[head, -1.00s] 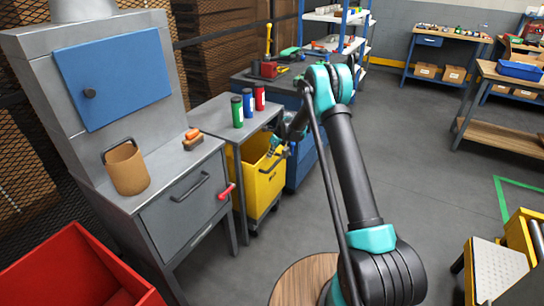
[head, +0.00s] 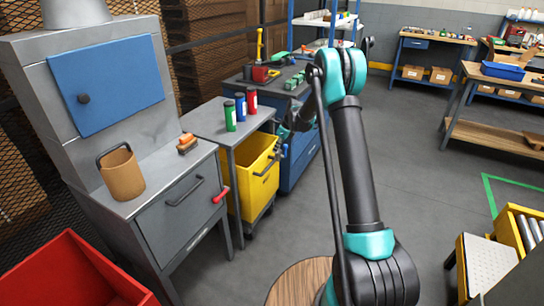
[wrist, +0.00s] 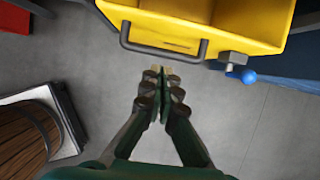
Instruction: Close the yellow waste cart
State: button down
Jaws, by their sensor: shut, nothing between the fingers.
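The yellow waste cart (head: 260,177) stands under the grey side table in the head view, jutting out from it, with its open top showing. In the wrist view the cart (wrist: 220,20) fills the top, its open inside visible and its dark bar handle (wrist: 160,50) facing me. My gripper (wrist: 164,73) is shut and empty, its fingertips just below the handle in the wrist picture; I cannot tell whether they touch it. In the head view my gripper is small and partly hidden near the cart.
Green, blue and red canisters (head: 230,116) stand on the grey table. A blue cabinet (head: 300,158) stands right of the cart. A blue knob (wrist: 248,76) sits by the cart's corner. A red bin (head: 70,275) is at lower left.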

jog(key=s+d+f+t+y, duration=0.2)
jog(key=s+f+y, duration=0.15)
jog(key=s, duration=0.35)
send_near(256, 168)
notch_tip(256, 168, down, 4)
jog(key=shift+w+a+f+y, duration=0.15)
jog(key=shift+w+a, duration=0.15)
jog(key=shift+a, duration=0.3)
jog(key=shift+w+a+f+y, duration=0.1)
jog(key=shift+w+a+f, duration=0.15)
jog(key=shift+a, duration=0.35)
jog(key=shift+w+a+r, duration=0.1)
jog(key=shift+w+a, duration=0.2)
jog(key=shift+a, duration=0.2)
jog(key=shift+a, duration=0.1)
